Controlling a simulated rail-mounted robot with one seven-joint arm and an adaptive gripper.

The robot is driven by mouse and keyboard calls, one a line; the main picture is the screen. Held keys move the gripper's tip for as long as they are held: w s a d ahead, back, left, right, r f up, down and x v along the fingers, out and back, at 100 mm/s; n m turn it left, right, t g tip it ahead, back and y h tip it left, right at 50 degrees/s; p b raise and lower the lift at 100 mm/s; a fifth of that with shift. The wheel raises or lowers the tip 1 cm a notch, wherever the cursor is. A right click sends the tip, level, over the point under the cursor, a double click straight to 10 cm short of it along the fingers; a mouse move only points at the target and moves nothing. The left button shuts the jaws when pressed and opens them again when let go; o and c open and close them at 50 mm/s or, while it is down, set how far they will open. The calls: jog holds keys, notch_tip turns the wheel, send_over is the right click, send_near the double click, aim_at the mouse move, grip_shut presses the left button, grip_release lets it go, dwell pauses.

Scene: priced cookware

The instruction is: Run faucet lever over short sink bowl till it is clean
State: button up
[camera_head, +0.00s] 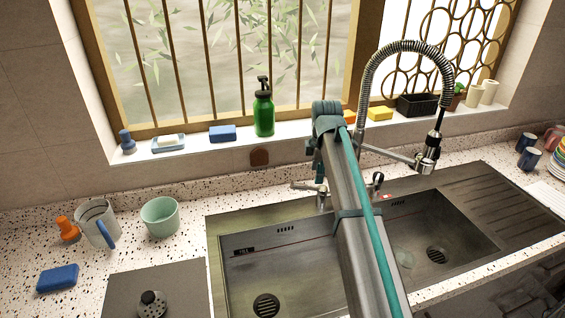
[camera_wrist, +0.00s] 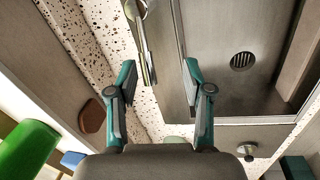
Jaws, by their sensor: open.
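The faucet has a tall coiled spring neck (camera_head: 405,47) behind the sink, with a spray head (camera_head: 428,152). A small dark-topped fitting (camera_head: 376,180) stands at its base, and a metal handle (camera_head: 303,186) juts left beside my arm. The double sink (camera_head: 226,270) has a left and a right basin; a pale, unclear patch (camera_head: 404,258) lies in the right one. My gripper (camera_wrist: 158,70) is open and empty in the wrist view, its fingers apart. A long metal faucet part (camera_wrist: 146,40) lies between and beyond them; contact is unclear.
A mint bowl (camera_head: 160,217), a jug (camera_head: 97,222), a blue sponge (camera_head: 58,278) and a strainer (camera_head: 151,304) are on the left counter. A green soap bottle (camera_head: 264,112) stands on the sill. Blue cups (camera_head: 528,158) are at the right. The ribbed drainboard (camera_head: 490,205) is clear.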

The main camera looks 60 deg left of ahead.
jog(key=n, duration=0.1)
send_near(294, 186)
jog(key=shift+w+a+f+b, duration=0.3)
jog(key=shift+f+b, duration=0.55)
jog(key=shift+f, duration=0.9)
jog(key=shift+w+a+f+b, duration=0.15)
jog(key=shift+a+f+b, duration=0.55)
jog(key=shift+f, duration=1.1)
jog(key=shift+w+a+f+b, duration=0.2)
jog(key=shift+f+b, duration=0.85)
jog(key=shift+f, duration=0.7)
grip_shut()
